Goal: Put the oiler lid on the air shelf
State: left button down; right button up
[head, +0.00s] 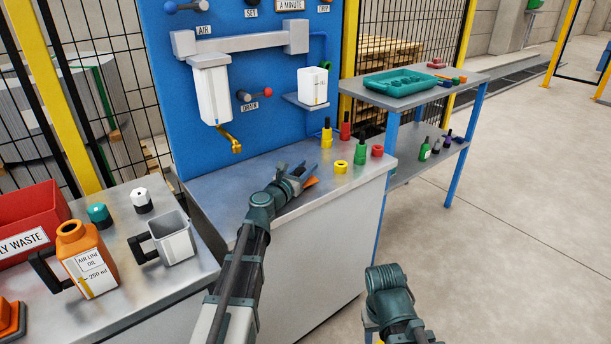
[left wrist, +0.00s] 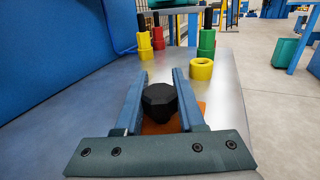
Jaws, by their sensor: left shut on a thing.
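My left gripper (head: 292,180) is over the grey bench top, in front of the blue panel. Its jaws (left wrist: 158,100) are shut on a part with a black faceted knob and orange below, which I take to be the oiler lid (left wrist: 160,102). Only an orange edge (head: 311,182) shows in the head view. Whether it touches the bench is unclear. The AIR label (head: 204,30) is further left. My right gripper's jaws are not visible.
A brass tap (head: 231,141) hangs at the panel. An orange oil jug (head: 87,262) and grey jug (head: 172,238) stand on the left table.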

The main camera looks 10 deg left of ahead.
pick_arm(q)
jog(key=shift+f, duration=0.25)
jog(key=shift+s+d+f+b, duration=0.1)
jog(key=shift+s+b, duration=0.1)
jog(key=shift+b, duration=0.25)
